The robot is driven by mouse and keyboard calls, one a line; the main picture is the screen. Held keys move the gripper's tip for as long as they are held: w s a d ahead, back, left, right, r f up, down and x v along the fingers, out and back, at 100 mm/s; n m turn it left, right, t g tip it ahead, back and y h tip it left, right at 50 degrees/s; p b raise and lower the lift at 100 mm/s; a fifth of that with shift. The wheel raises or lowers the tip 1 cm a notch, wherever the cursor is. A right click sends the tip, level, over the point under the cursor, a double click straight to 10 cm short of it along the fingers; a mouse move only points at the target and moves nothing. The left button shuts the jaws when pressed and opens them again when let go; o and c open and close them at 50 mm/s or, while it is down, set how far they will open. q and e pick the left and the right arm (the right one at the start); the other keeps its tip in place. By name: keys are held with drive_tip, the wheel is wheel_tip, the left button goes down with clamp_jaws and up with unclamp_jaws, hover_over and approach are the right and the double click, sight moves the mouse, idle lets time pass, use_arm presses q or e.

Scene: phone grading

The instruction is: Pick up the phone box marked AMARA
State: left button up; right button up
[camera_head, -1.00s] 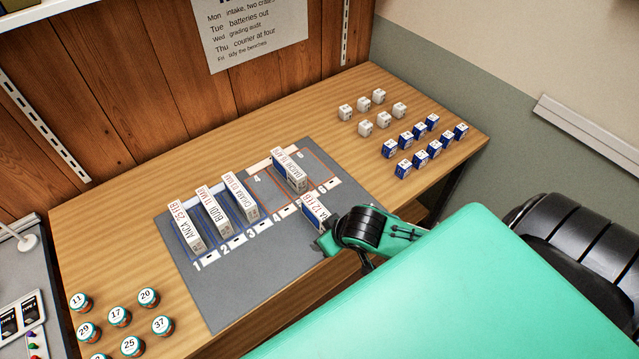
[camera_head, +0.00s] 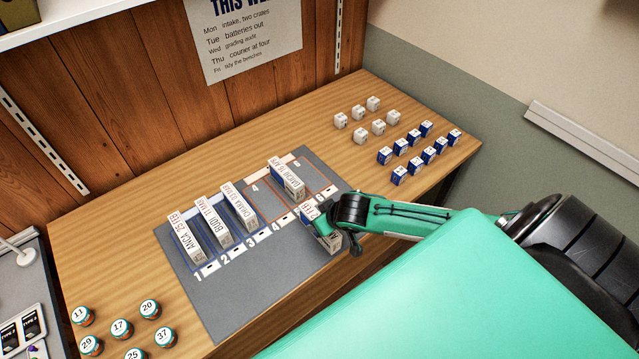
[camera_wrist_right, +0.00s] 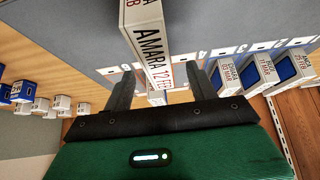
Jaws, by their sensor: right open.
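The AMARA phone box (camera_wrist_right: 150,42) is white, with AMARA and 12 FEB on its narrow face in the right wrist view. In the head view the box (camera_head: 333,242) is at the front right of the grey mat, partly hidden by my gripper. My right gripper (camera_wrist_right: 161,84) is open, with one finger on each side of the box's near end. I cannot tell whether the fingers touch it. In the head view my right gripper (camera_head: 327,226) is over the box. My left gripper is not in view.
Boxes marked ANCA (camera_head: 187,240), BUDI (camera_head: 214,223) and CHIARA (camera_head: 238,207) stand in the left slots of the mat (camera_head: 235,300). Another dated box (camera_head: 286,180) stands at the back right. Small white cubes (camera_head: 360,136), blue cubes (camera_head: 399,175) and numbered jars (camera_head: 122,328) stand clear of the mat.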

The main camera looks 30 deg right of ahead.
drive_tip(key=shift+p+x, duration=0.95)
drive_tip(key=shift+x, duration=1.55)
drive_tip(key=shift+w+d+f, duration=0.15)
drive_tip(key=shift+f, duration=0.45)
drive_tip(key=shift+c, duration=0.2)
drive_tip(key=c, duration=1.1)
drive_tip(key=shift+c, duration=0.5)
drive_tip(key=shift+r, duration=0.1)
